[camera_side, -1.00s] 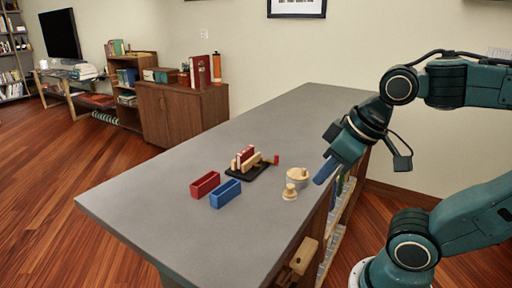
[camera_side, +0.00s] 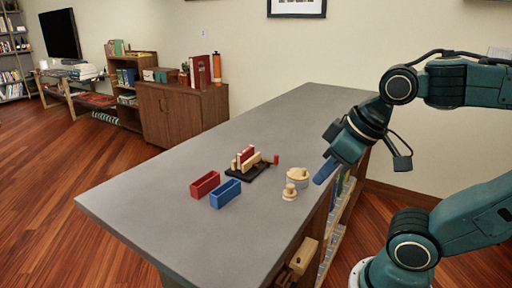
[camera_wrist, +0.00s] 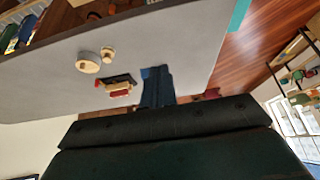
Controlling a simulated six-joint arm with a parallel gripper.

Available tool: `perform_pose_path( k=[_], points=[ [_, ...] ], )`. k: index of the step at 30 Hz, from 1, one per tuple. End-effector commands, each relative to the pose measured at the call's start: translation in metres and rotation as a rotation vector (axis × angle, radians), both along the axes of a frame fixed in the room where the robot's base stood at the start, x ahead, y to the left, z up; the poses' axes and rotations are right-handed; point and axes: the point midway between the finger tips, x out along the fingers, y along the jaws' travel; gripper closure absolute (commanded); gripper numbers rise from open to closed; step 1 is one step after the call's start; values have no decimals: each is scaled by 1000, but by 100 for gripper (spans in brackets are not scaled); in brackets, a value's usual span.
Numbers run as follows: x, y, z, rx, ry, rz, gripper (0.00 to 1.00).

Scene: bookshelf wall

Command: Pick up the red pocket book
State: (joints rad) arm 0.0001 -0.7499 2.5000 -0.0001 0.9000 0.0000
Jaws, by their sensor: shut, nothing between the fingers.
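The red pocket book (camera_side: 246,154) appears to be the red piece standing among cream blocks on a small black stand (camera_side: 262,171) on the grey counter. A red piece, likely the same book, shows small in the wrist view (camera_wrist: 119,93). My gripper (camera_side: 319,180) is shut and empty. It hangs at the counter's right edge, to the right of the stand and well apart from it. Its blue-grey fingers also show in the wrist view (camera_wrist: 157,88), together at the middle. The cream blocks partly hide the book.
A red open box (camera_side: 205,185) and a blue open box (camera_side: 225,193) sit left of the stand. A round lidded wooden pot (camera_side: 297,179) and a small wooden knob-like piece (camera_side: 289,193) lie between stand and gripper. The counter's back (camera_side: 310,105) is clear.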

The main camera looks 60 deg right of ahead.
Motion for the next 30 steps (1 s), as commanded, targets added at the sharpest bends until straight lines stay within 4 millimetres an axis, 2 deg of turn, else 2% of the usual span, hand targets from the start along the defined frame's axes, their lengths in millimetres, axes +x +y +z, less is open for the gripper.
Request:
perform_pose_path(
  k=[11,15,18,30],
  points=[
    [0,0,0,0,0,0,100],
    [0,0,0,0,0,0,72],
    [0,0,0,0,0,0,57],
    [4,-1,4,-10,5,14,57]
  ],
)
